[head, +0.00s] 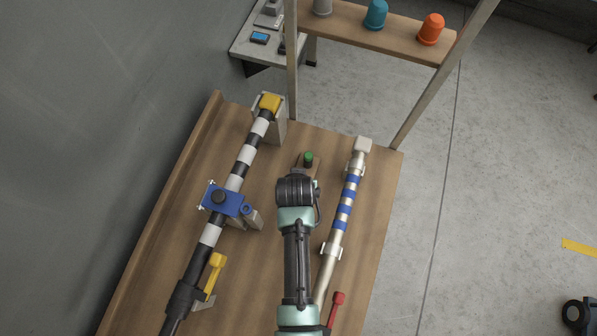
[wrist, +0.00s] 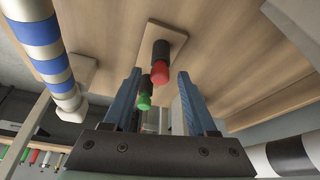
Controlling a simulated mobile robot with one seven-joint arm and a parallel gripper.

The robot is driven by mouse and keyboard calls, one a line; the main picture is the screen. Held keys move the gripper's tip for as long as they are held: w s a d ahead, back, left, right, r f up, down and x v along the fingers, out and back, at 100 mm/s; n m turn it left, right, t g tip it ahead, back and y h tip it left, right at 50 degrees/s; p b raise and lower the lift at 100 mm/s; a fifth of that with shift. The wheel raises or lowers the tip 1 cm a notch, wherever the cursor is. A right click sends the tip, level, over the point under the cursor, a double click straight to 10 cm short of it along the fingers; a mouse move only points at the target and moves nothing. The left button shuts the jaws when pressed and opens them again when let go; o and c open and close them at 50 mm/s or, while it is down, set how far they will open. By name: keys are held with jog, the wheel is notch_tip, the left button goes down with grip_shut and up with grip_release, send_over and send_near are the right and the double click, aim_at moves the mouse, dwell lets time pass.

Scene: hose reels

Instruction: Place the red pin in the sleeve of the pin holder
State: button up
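In the wrist view, a red-topped black cylinder, seemingly the red pin (wrist: 160,73), stands on a pale base plate (wrist: 172,32), which looks like the pin holder. A green-topped dark piece (wrist: 144,100) stands beside it. The green top also shows in the head view (head: 308,159), just beyond my wrist. My gripper (wrist: 158,76) is open, with its blue fingers apart on either side of the red and green tops. I cannot tell how close the fingertips are to the red top. In the head view my wrist hides the red pin and the fingers.
On the wooden table (head: 372,240), a black-and-white pipe with a blue clamp (head: 226,200) lies left and a blue-striped pipe (head: 345,205) lies right. Yellow (head: 217,261) and red (head: 337,300) handles stand near. A shelf (head: 400,40) with colored caps stands beyond the table.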

jog(key=shift+r+p, duration=0.5)
jog(key=shift+r, duration=0.15)
jog(key=v, duration=1.2)
jog(key=w+r+t, duration=0.4)
jog(key=w+r, duration=0.1)
jog(key=r, duration=0.5)
jog(key=w+r+t, duration=0.3)
jog(key=w+r, duration=0.3)
jog(key=r, duration=0.5)
jog(key=w+r+t, duration=0.4)
jog(key=w+r, duration=0.1)
jog(key=r, duration=0.5)
notch_tip(320, 180, up, 17)
jog(key=s+t, duration=0.2)
jog(key=t, duration=0.3)
jog(key=s+r+t, duration=0.3)
jog(key=s+r, duration=0.2)
jog(key=r, duration=0.4)
jog(key=s+r+t, duration=0.3)
jog(key=s+r, duration=0.2)
jog(key=r, duration=0.3)
jog(key=shift+s+d+r+t+b, duration=0.2)
jog(key=shift+d+r+t+b, duration=0.15)
jog(key=shift+r+t+b, duration=0.1)
